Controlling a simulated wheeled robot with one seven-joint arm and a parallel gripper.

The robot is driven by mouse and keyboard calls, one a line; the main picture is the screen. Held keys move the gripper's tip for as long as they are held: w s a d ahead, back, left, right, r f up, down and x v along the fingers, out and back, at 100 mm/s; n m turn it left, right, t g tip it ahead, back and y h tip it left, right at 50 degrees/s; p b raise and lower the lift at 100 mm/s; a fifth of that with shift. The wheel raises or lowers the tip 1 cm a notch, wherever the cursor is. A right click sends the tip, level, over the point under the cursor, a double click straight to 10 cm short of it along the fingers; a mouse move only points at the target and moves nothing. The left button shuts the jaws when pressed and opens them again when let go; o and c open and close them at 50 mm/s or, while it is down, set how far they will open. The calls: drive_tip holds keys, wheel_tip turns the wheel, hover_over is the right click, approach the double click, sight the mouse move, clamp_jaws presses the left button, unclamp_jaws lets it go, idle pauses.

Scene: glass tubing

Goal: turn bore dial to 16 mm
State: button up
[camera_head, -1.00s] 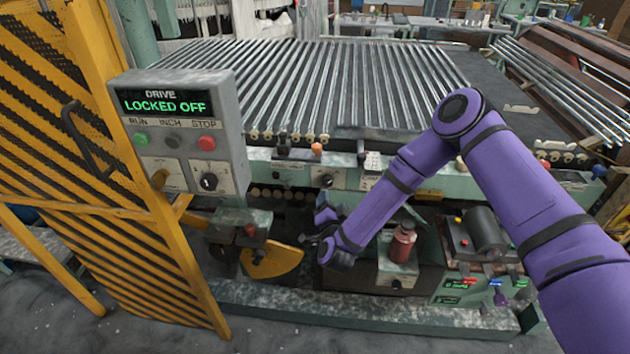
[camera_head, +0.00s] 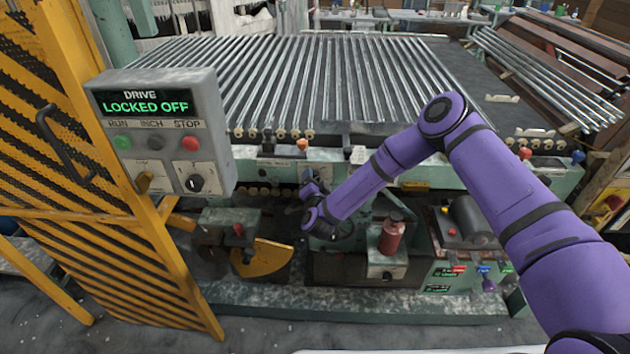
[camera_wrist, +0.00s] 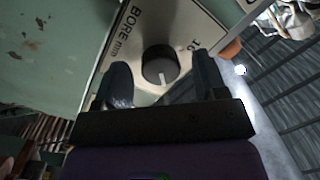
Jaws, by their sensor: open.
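The bore dial (camera_wrist: 158,66) is a dark round knob on a pale plate (camera_wrist: 137,30) marked "BORE mm" in the wrist view. A "16" is printed on the plate to the dial's right. The dial's light pointer line points down in the picture, towards my gripper and away from the "16". My gripper (camera_wrist: 162,72) is open, with one dark finger on each side of the dial; I cannot tell whether they touch it. In the head view, my gripper (camera_head: 308,200) is at the front panel and hides the dial.
An orange knob (camera_wrist: 232,48) sits close to the right finger. The drive box (camera_head: 158,130) reads "LOCKED OFF" and stands at left beside the yellow guard (camera_head: 85,190). A red bottle (camera_head: 391,237) stands below my forearm. Glass tubes (camera_head: 310,85) lie behind the panel.

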drive_tip(key=shift+w, duration=0.2)
drive_tip(key=c, duration=0.9)
drive_tip(key=shift+s+a+n+g+h, duration=0.1)
drive_tip(key=shift+n+g+h, duration=0.3)
drive_tip(key=shift+n, duration=3.8)
drive_tip(key=shift+n+g+h, duration=0.2)
drive_tip(key=shift+n+h, duration=0.3)
drive_tip(key=shift+n, duration=3.7)
